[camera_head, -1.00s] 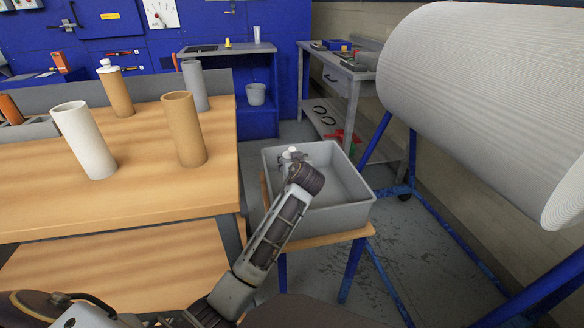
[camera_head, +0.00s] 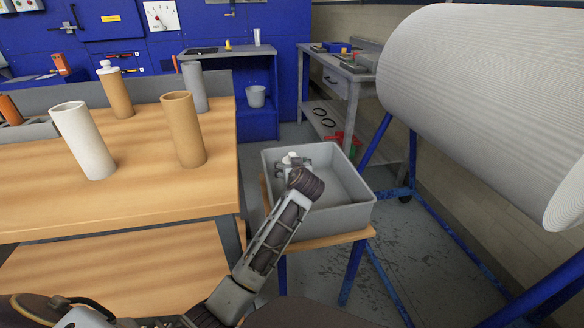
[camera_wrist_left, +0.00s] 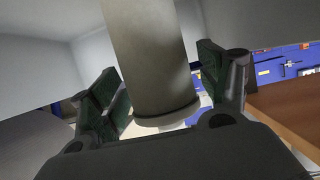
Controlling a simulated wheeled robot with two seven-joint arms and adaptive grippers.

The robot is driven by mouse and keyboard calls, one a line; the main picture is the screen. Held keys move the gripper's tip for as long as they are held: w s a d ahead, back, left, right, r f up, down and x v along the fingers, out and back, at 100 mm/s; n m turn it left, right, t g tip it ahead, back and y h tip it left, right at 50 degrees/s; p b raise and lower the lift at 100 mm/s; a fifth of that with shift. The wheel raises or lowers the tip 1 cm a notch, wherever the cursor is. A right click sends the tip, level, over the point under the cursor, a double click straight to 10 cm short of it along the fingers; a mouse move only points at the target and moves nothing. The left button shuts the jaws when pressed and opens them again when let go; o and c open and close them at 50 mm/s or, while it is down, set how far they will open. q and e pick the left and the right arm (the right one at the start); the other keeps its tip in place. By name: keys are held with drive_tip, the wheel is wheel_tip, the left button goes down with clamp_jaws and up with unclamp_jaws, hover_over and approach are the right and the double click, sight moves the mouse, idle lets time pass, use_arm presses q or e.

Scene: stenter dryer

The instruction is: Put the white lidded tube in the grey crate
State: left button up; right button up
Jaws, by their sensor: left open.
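The white lidded tube (camera_wrist_left: 150,55) is inside the grey crate (camera_head: 345,216), between the spread fingers of my left gripper (camera_wrist_left: 157,66). In the wrist view it looks pale grey, with a rim near its lid end, and a gap shows beside at least the left finger. In the head view only its white knobbed lid (camera_head: 290,156) shows; my wrist hides the rest. My left gripper (camera_head: 297,164) is open, down at the crate's left part. Whether the tube touches the crate floor is hidden. My right gripper is not in view.
The crate stands on a small blue-legged stand (camera_head: 350,270). The wooden table (camera_head: 130,205) at left holds a white open tube (camera_head: 84,142), brown tubes (camera_head: 184,130) and a grey tube (camera_head: 195,88). A large fabric roll (camera_head: 480,100) is at right. The crate's right part is empty.

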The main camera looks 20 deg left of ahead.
use_arm(q)
drive_tip(key=shift+r, duration=0.1)
drive_tip(key=shift+s+d+r, duration=0.2)
drive_tip(key=shift+s, duration=0.15)
drive_tip(key=p+v, duration=0.2)
drive_tip(key=v, duration=0.4)
drive_tip(key=shift+s+p, duration=0.25)
drive_tip(key=shift+p, duration=0.05)
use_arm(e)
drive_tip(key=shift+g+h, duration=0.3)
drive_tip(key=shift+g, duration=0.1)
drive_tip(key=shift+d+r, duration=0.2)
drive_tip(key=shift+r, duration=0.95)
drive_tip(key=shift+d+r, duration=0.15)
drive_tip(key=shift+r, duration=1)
use_arm(q)
drive_tip(key=shift+d+r, duration=0.15)
drive_tip(key=shift+r, duration=0.05)
wheel_tip(320, 180, up, 9)
drive_tip(key=p, duration=0.9)
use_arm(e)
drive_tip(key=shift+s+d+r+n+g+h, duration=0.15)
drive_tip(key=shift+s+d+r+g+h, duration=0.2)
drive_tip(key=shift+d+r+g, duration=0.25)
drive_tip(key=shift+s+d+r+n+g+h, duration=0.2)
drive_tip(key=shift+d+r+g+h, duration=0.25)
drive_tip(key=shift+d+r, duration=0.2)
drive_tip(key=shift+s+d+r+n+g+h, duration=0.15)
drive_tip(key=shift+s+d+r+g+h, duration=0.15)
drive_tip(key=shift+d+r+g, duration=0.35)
